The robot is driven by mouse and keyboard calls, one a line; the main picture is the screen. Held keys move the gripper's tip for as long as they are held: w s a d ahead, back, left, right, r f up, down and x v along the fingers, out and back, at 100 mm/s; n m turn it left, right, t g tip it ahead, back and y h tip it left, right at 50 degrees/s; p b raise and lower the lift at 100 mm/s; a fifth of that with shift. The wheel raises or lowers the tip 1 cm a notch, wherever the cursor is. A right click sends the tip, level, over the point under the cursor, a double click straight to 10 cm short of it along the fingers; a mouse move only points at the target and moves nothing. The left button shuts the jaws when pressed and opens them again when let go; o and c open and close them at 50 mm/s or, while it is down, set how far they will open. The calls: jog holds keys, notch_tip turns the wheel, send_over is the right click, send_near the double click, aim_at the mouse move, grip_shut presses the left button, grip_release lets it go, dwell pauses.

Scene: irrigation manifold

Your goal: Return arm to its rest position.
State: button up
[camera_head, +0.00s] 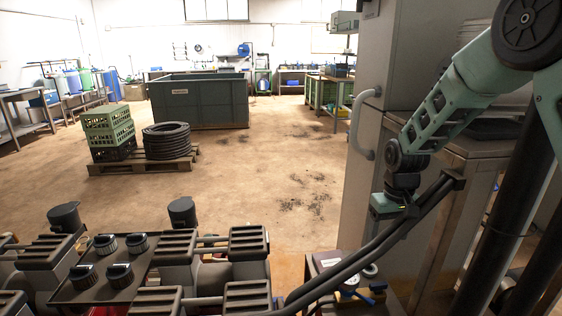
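My green arm (447,103) comes in from the top right and slopes down to the left, with a large dark round joint at its upper end. Its dark wrist joint hangs in front of the grey cabinet. My gripper (388,207) is at the lower end, pointing down, beside the dark pipes. Its fingers are too small and dark to make out, and I see nothing held in it.
Dark curved pipes (375,248) run close below and right of my gripper. A tall grey cabinet (345,200) with a handle stands behind it. The manifold (125,270) with dark knobs fills the lower left. A gauge (350,282) sits below. The floor (260,180) beyond is open.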

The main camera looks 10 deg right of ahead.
jog(key=s+a+r+n+p, duration=0.1)
jog(key=s+a+r+n, duration=0.1)
jog(key=s+a+r, duration=0.5)
jog(key=s+a+r+n+p, duration=0.1)
jog(key=s+a+r, duration=0.2)
jog(key=s+a, duration=0.4)
jog(key=s+a+r+n+p, duration=0.1)
jog(key=s+a+r+n, duration=0.1)
jog(key=s, duration=0.6)
jog(key=s+a+r+n+p, duration=0.1)
jog(key=s+a+r+n, duration=0.1)
jog(key=s, duration=0.7)
jog(key=shift+a, duration=0.75)
jog(key=shift+r, duration=0.1)
